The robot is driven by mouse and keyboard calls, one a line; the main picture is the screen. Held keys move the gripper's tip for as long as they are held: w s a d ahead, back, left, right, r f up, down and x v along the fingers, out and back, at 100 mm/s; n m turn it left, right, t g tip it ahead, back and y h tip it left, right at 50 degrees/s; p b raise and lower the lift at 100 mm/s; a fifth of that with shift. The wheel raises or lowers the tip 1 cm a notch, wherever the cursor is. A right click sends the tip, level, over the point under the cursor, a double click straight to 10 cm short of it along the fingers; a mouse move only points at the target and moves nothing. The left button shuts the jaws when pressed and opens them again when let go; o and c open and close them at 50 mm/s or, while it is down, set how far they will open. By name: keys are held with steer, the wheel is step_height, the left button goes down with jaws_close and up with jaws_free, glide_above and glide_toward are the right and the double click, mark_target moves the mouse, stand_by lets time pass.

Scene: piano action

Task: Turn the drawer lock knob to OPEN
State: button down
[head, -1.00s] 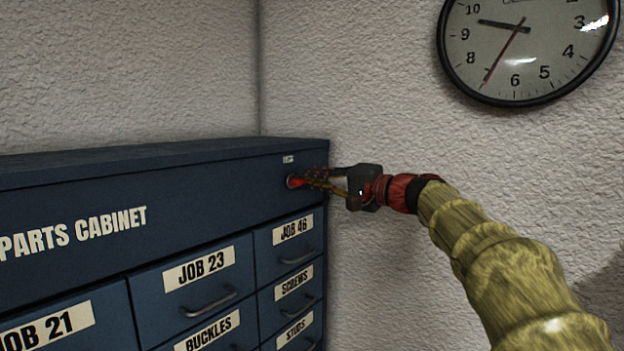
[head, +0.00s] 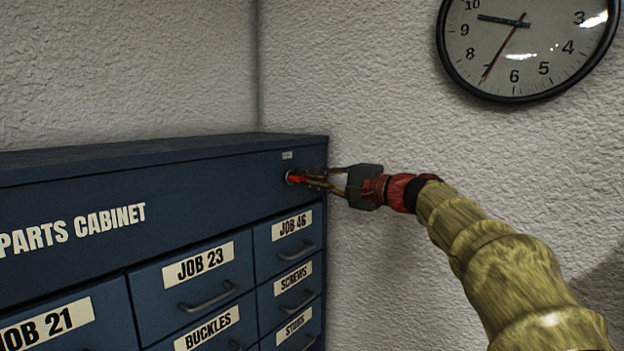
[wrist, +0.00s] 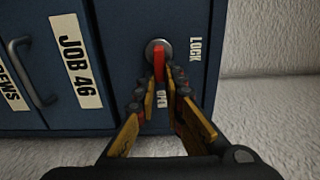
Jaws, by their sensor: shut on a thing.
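The drawer lock knob (head: 292,178) is red in a round metal collar, at the upper right of the blue cabinet's front. In the wrist view the red knob (wrist: 159,62) lines up with the OPEN label (wrist: 161,98) below it, partly hidden by the fingers. The LOCK label (wrist: 195,49) is to the right of the knob there. My gripper (head: 312,180) reaches in from the right and is shut on the knob. In the wrist view, my gripper's fingertips (wrist: 162,75) are on both sides of the red part.
The blue parts cabinet (head: 60,185) has several labelled drawers with handles; the JOB 46 drawer (head: 290,237) is just below the knob. A textured wall (head: 420,110) stands behind, with a round clock (head: 525,50) high on it. Space right of the cabinet is open.

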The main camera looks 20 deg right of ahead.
steer(key=c, duration=1.9)
jaws_free()
steer(key=shift+d, duration=0.1)
steer(key=v, duration=1.2)
steer(key=shift+f, duration=0.1)
